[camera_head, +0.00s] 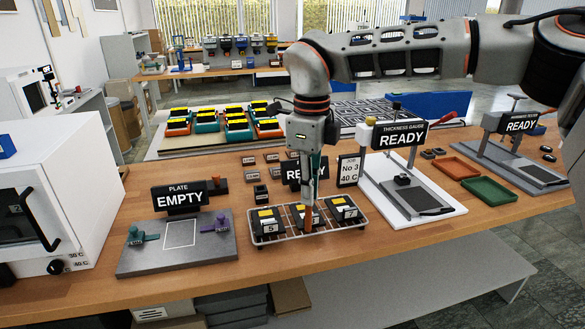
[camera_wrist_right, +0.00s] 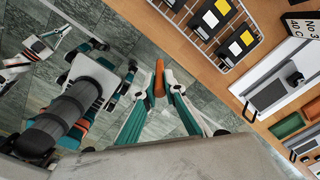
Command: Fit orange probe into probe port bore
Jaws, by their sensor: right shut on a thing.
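My right gripper (camera_head: 311,200) points down over the wire tray on the bench. Its teal and white fingers are shut on the orange probe (camera_head: 308,217), which hangs tip down in front of the middle black block. In the right wrist view the fingertips (camera_wrist_right: 159,92) close on the orange probe (camera_wrist_right: 159,77) from both sides. The wire tray (camera_head: 285,239) carries black blocks with yellow and white labels, one marked 5 (camera_head: 268,222). I cannot make out the probe port bore, nor tell whether the probe touches a block. My left gripper is not seen in the head view.
A plate station (camera_head: 190,265) marked EMPTY stands left of the tray. A white thickness gauge (camera_head: 375,190) stands close on its right. A No 3 card (camera_head: 348,171) is behind it. Red and green trays (camera_head: 488,189) lie farther right. Wood in front of the tray is bare.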

